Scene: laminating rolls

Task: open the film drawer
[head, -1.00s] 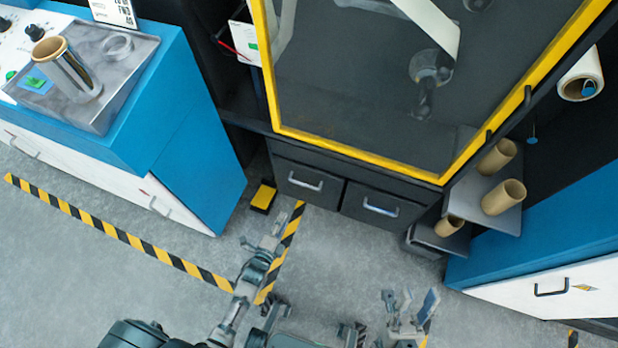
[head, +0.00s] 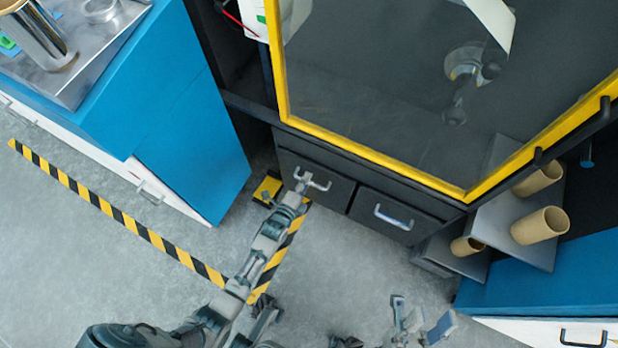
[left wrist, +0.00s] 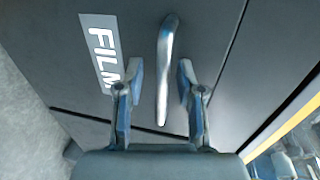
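The film drawer (left wrist: 65,30) is a dark grey front with a white "FILM" label (left wrist: 102,50) in the left wrist view. In the head view it is the left of two drawers (head: 325,198) below the yellow-framed window, and it looks shut. Its silver bar handle (left wrist: 165,70) lies between the two fingers of my left gripper (left wrist: 160,80), with a gap on each side. In the head view my left gripper (head: 303,180) is at this handle. My right gripper (head: 420,318) is open and empty over the floor at the bottom.
A second drawer (head: 392,214) with its own handle is to the right. A yellow and black pedal (head: 267,188) lies on the floor at left. A blue cabinet (head: 190,160) stands at left. Cardboard cores (head: 540,225) sit on a shelf at right.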

